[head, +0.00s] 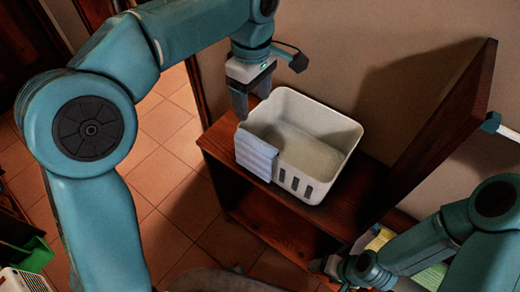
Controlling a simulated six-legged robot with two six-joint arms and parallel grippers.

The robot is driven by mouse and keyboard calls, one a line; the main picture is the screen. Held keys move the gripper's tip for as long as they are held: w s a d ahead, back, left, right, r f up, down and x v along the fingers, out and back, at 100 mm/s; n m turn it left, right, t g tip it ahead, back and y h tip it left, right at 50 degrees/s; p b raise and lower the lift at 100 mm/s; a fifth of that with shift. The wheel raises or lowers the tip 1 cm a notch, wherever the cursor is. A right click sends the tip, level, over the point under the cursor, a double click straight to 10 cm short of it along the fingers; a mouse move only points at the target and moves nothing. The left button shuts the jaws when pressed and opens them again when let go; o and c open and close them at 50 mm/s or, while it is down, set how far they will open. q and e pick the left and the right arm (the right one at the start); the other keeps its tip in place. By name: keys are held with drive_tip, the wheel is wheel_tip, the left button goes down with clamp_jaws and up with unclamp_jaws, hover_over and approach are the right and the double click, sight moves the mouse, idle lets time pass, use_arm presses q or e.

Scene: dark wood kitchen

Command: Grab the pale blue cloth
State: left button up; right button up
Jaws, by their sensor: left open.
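The pale blue cloth (256,156) hangs over the left front rim of a white plastic basket (325,189). Its folded front hangs down the outside of the basket wall. My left gripper (252,104) is open and points down, just above and behind the cloth at the basket's left rim. It appears empty and apart from the cloth. My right gripper (332,266) is low at the bottom right, in front of the wooden cabinet and away from the cloth. Its fingers are small and dark, so their opening is unclear.
The basket stands on a dark wood cabinet (352,212) with an open front. A tall wooden panel (440,135) rises on the right. The wall is close behind the basket. A green object (36,255) is at the far left, and tiled floor (165,125) lies left of the cabinet.

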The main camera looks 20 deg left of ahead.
sight(256, 140)
use_arm(q)
drive_tip(key=f, duration=0.7)
drive_tip(key=s+f+b, duration=0.1)
drive_tip(key=f, duration=0.2)
drive_tip(key=shift+d+f, duration=0.25)
drive_tip(key=shift+d, duration=0.1)
drive_tip(key=shift+w+f, duration=0.15)
drive_tip(key=shift+f, duration=2.65)
drive_tip(key=c, duration=1.1)
